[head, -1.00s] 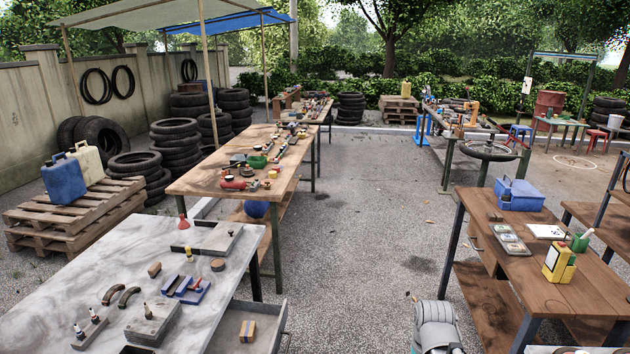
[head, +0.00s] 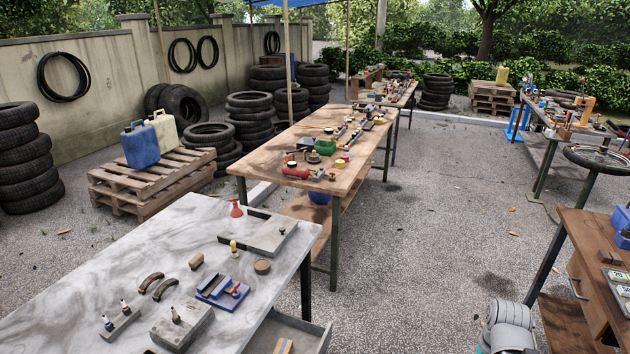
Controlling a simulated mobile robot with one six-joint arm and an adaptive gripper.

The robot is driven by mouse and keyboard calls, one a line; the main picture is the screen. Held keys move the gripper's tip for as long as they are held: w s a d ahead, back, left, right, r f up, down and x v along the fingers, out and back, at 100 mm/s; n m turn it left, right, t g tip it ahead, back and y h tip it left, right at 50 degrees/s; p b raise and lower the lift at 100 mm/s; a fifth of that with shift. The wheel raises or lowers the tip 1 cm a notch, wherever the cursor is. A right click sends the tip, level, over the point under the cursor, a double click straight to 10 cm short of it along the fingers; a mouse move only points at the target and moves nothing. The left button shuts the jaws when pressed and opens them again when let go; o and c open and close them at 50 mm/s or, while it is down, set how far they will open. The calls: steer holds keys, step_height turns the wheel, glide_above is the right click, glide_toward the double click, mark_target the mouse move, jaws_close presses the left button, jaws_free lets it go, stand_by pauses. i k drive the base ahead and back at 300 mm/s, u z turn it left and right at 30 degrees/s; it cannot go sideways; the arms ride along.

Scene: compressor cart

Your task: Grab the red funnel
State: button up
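The red funnel (head: 236,209) stands near the back edge of the grey marbled table (head: 90,268) in the head view, spout up. It is beside the left end of a grey metal tray-like block (head: 266,232). Part of my arm (head: 507,327) shows at the bottom right edge, well to the right of that table. My gripper's fingers are not in view.
The marbled table also holds a blue fixture (head: 221,291), two curved brake shoes (head: 158,283) and grey blocks. An open drawer (head: 300,335) juts from its right side. A wooden workbench (head: 350,170) stands behind. The paved aisle (head: 440,220) is clear.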

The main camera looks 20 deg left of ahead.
mark_target(236, 211)
steer(key=u, duration=0.05)
steer(key=i, duration=3.4)
steer(key=u, duration=1.85)
